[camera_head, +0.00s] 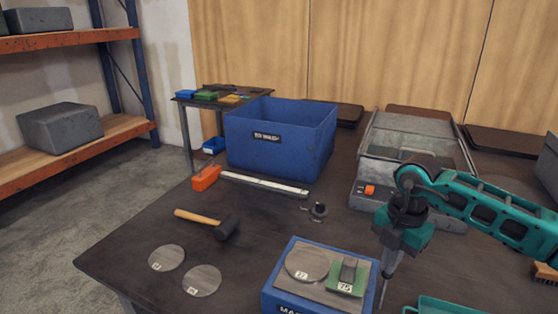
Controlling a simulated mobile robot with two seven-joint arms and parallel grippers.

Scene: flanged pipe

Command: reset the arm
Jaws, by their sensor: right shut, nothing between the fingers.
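My right arm (485,205) comes in from the right, teal and black. My right gripper (385,284) points down beside the right edge of a small blue box, above the dark table (140,258). Its narrow fingers are together with nothing between them. The blue box (268,297) has a grey top that carries a round disc (307,263) and a green piece with a grey block (347,277). I cannot tell whether the gripper touches the box. My left gripper is not in view.
A large blue bin (275,150) and an open grey case (415,140) stand at the back. A hammer (210,224), two loose discs (166,258), a dark fitting (319,210) and a ruler-like bar (264,183) lie on the table. A teal tray (445,305) is at the front right.

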